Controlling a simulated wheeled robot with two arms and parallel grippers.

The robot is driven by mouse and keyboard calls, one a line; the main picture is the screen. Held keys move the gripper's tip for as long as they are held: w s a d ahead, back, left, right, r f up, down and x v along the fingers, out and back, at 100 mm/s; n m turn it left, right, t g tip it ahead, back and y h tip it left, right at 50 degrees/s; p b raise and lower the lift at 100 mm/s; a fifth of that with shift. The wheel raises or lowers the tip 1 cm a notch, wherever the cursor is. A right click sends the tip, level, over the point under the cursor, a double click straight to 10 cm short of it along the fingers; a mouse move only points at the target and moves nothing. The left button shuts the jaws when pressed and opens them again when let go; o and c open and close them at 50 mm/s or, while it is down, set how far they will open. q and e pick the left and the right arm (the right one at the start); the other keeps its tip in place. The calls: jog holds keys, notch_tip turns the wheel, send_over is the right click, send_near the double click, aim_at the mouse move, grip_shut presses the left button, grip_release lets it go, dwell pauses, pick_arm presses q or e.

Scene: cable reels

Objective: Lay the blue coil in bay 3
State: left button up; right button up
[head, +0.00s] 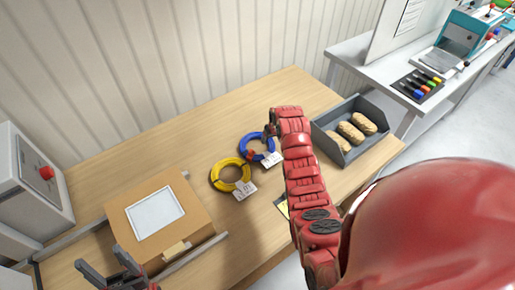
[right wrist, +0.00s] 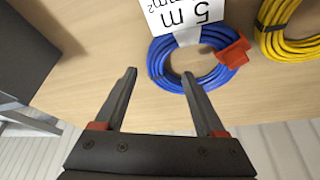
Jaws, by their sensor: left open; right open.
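The blue coil (head: 246,141) lies on the wooden table, with a white tag and a red connector; it also shows in the right wrist view (right wrist: 213,77), its tag reading "5 m". My right gripper (right wrist: 160,75) is open and empty at the coil. In that view one fingertip overlaps the coil and the other is just outside it; I cannot tell the height gap. In the head view my right arm partly hides the coil's right side. My left gripper (head: 122,268) is open and empty at the lower left. I cannot make out bay 3.
A yellow coil (head: 215,175) with a tag lies next to the blue one. A grey bin (head: 349,159) with several tan bundles stands right of my right arm. A cardboard-coloured box (head: 194,212) with a white panel is at left, beside a white machine (head: 25,185) with a red button.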

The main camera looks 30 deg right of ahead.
aim_at(272, 142)
jog(key=b+x, duration=0.2)
jog(key=x, duration=0.1)
jog(key=b+x, duration=0.1)
jog(key=x, duration=0.1)
jog(key=shift+d+f, duration=0.1)
jog(key=shift+d, duration=0.3)
jog(key=shift+c, duration=0.8)
grip_shut()
